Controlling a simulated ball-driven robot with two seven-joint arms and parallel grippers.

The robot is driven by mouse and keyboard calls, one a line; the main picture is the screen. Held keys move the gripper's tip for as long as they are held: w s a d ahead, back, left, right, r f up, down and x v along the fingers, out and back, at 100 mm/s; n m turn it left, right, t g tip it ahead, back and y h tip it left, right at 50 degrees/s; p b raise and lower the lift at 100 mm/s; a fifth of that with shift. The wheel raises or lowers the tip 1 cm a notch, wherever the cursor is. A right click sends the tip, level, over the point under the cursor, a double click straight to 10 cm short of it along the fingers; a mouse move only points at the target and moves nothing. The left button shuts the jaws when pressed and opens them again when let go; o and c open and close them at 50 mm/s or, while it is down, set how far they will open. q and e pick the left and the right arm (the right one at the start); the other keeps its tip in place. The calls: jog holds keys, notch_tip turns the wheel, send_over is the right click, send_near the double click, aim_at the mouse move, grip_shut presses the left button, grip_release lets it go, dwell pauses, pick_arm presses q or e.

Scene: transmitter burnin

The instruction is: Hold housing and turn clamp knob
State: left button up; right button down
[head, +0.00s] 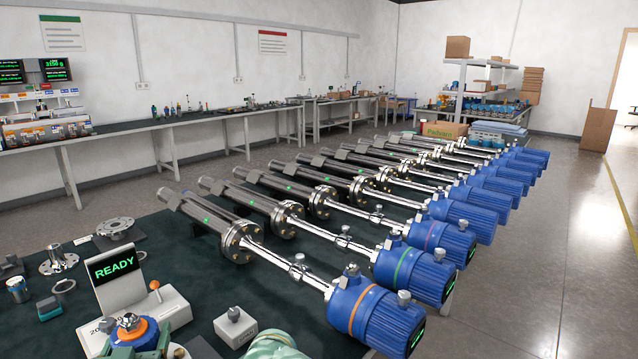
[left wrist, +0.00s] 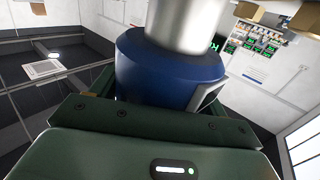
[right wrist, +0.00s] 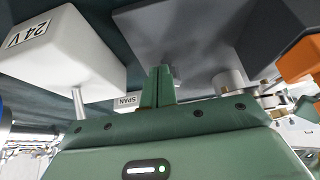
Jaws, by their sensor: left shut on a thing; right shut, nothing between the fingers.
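My left gripper (head: 136,346) is shut on a blue housing (head: 146,334) with an orange ring and a silver top, low at the left of the head view. In the left wrist view the housing (left wrist: 165,72) stands between the green fingers, a silver cylinder (left wrist: 193,22) on it. My right gripper (right wrist: 160,88) is shut and empty, its fingertips close to a dark grey block (right wrist: 190,40); contact is unclear. A silver round part (right wrist: 228,82) sits beside that block; I cannot tell whether it is the clamp knob. In the head view the right fingertips are hidden.
Several blue-ended transmitters (head: 375,312) lie in a row. A white 24 V box (right wrist: 62,50) is near the right gripper.

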jog(key=shift+s+a, duration=0.55)
jog(key=shift+s, duration=0.05)
jog(key=shift+s+a, duration=0.1)
jog(key=shift+a, duration=0.05)
dwell(0.4)
jog(key=shift+s, duration=0.1)
jog(key=shift+s+d, duration=0.2)
notch_tip(320, 180, up, 6)
dwell(0.4)
jog(key=shift+w+d, duration=0.1)
jog(key=shift+w+d+f, duration=0.25)
jog(key=shift+w+f, duration=0.1)
jog(key=shift+f, duration=0.65)
jog(key=shift+w+d+f, duration=0.2)
jog(key=shift+w+f, duration=0.2)
jog(key=shift+f, duration=0.65)
jog(key=shift+w+d+f, duration=0.25)
jog(key=shift+w+f, duration=0.1)
jog(key=shift+f, duration=0.65)
